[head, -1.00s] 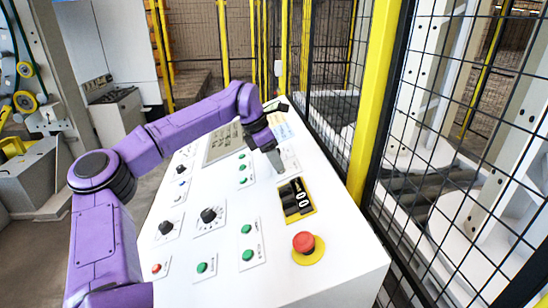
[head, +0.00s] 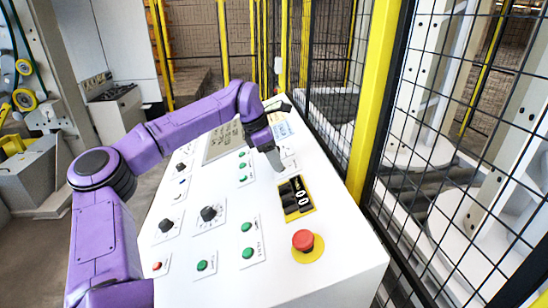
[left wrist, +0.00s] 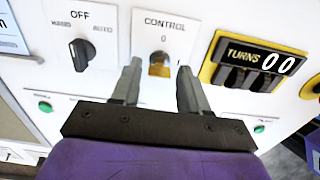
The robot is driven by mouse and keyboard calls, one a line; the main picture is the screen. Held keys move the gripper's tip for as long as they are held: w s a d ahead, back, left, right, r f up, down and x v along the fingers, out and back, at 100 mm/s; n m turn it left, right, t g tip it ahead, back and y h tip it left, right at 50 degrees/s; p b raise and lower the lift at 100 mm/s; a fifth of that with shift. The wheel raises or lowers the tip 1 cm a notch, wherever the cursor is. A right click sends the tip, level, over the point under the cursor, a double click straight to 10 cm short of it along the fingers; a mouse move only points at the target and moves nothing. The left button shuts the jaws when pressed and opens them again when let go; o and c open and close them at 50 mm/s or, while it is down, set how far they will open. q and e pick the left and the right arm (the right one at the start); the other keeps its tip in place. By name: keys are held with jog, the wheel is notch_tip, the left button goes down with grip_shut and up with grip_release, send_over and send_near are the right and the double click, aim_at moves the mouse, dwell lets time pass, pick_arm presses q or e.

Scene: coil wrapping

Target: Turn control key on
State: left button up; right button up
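The control key switch (left wrist: 158,64) shows in the left wrist view on a white plate marked CONTROL with a 0 above it. It has a brass-coloured face and a dark upper part. My left gripper (left wrist: 158,75) is open, with one finger on each side of the key in that view and a gap to each side. Whether the fingers reach the key's depth I cannot tell. In the head view my left gripper (head: 274,160) is over the panel, beyond the turns counter, and hides the key. My right gripper is not in view.
The white control panel (head: 340,262) carries a yellow-framed turns counter (head: 296,198), a red emergency button (head: 303,240), black knobs and green buttons. An OFF/HAND/AUTO selector (left wrist: 82,53) is left of the key in the wrist view. A yellow post (head: 372,100) and mesh fence stand at right.

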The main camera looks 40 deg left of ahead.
pick_arm(q)
jog(key=shift+w, duration=0.15)
jog(key=b+v, duration=0.2)
jog(key=v, duration=0.8)
jog(key=shift+r, duration=0.25)
jog(key=shift+a, duration=0.1)
